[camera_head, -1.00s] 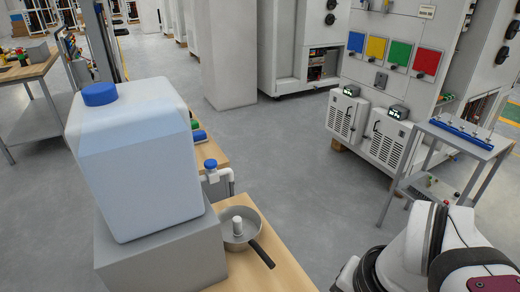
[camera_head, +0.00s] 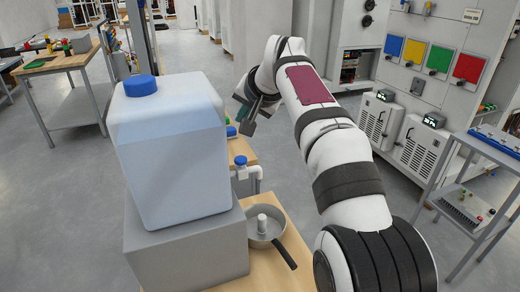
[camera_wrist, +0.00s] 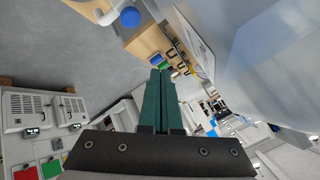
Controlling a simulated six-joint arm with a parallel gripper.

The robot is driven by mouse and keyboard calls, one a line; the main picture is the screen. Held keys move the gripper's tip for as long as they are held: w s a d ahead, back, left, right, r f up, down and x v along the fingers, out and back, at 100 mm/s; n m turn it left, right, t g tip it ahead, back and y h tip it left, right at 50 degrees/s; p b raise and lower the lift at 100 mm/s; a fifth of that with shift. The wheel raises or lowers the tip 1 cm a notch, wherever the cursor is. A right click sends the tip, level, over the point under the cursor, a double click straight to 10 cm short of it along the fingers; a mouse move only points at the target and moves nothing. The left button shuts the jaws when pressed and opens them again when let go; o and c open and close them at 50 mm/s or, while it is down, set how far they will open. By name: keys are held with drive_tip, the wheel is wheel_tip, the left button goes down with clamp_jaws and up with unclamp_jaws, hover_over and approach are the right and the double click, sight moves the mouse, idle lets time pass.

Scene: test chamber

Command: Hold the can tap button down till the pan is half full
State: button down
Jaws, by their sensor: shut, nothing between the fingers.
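The can (camera_head: 170,150), a large translucent jug with a blue cap and pale liquid, stands on a grey block. Its white tap has a round blue button (camera_head: 240,160) on top, left of my fingers in the wrist view (camera_wrist: 130,17). The grey pan (camera_head: 270,239) sits on the wooden table below the tap, its dark handle toward the lower right. A white cylinder stands in the pan; I cannot make out any water. My gripper (camera_head: 245,121) is shut and empty, above and apart from the button. Its dark green fingers (camera_wrist: 158,78) lie together in the wrist view.
The grey block (camera_head: 185,250) and the can fill the left side of the wooden table (camera_head: 290,262). Small coloured items lie on a surface behind the tap. A metal cart (camera_head: 480,145) and grey cabinets with coloured panels stand at the right. Open floor lies between.

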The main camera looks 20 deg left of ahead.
sight(242, 162)
drive_tip(key=shift+a+r, duration=0.1)
drive_tip(key=shift+a, duration=0.5)
drive_tip(key=shift+f, duration=4.4)
drive_tip(key=shift+f, duration=0.4)
